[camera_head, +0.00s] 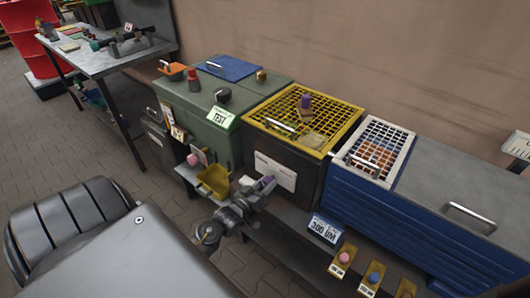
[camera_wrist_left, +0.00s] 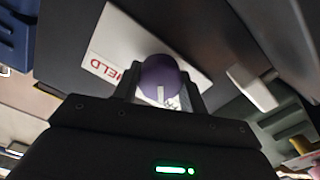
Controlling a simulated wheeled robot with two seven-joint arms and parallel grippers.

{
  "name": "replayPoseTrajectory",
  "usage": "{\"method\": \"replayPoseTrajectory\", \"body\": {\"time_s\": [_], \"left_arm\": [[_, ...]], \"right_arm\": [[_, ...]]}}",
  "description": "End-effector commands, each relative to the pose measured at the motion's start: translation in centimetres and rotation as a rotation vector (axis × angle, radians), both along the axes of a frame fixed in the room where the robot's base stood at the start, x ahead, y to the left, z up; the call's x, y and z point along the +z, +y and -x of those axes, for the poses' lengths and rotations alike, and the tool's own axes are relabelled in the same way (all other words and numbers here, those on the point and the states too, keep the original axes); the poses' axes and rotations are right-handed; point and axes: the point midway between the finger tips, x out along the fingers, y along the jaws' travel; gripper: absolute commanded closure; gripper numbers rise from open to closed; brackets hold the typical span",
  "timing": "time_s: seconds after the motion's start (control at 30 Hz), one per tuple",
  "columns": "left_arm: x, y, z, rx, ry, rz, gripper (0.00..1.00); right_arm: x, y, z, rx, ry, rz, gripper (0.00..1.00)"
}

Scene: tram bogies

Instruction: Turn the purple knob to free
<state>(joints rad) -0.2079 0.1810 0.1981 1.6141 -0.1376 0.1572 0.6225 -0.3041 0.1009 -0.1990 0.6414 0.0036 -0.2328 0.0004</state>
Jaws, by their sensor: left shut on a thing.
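The purple knob (camera_head: 268,181) is on the front of the dark box under the yellow grid, by a white label plate (camera_head: 284,176). My left gripper (camera_head: 262,188) is at the knob, its arm coming up from below. In the left wrist view the round purple knob (camera_wrist_left: 163,76) sits between the two fingers of my left gripper (camera_wrist_left: 164,92), which is shut on it. A white pointer line on the knob points down in that view. Red letters, seemingly "HELD", show on the plate (camera_wrist_left: 112,58) to the left; its other writing is mostly hidden. My right gripper is not in view.
A yellow tray (camera_head: 214,181) and a pink button (camera_head: 193,159) are left of the gripper.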

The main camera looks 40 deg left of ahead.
Motion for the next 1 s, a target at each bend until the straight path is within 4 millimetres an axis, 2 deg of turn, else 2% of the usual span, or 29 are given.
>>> {"method": "replayPoseTrajectory", "body": {"time_s": [0.53, 0.57, 0.7, 1.0], "left_arm": [[-0.03, -0.03, 0.0, 0.0, -0.001, 0.027, 0.81], [-0.03, -0.03, 0.0, 0.0, -0.001, 0.027, 0.55], [-0.02, -0.02, 0.0, 0.0, -0.001, 0.026, 0.37], [-0.03, 0.01, 0.12, 0.0, -0.001, 0.024, 0.36]], "right_arm": [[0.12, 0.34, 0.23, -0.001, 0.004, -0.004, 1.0], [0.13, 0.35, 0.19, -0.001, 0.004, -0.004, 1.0], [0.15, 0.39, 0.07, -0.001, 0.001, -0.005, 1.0], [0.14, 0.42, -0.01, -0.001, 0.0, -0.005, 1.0]]}}
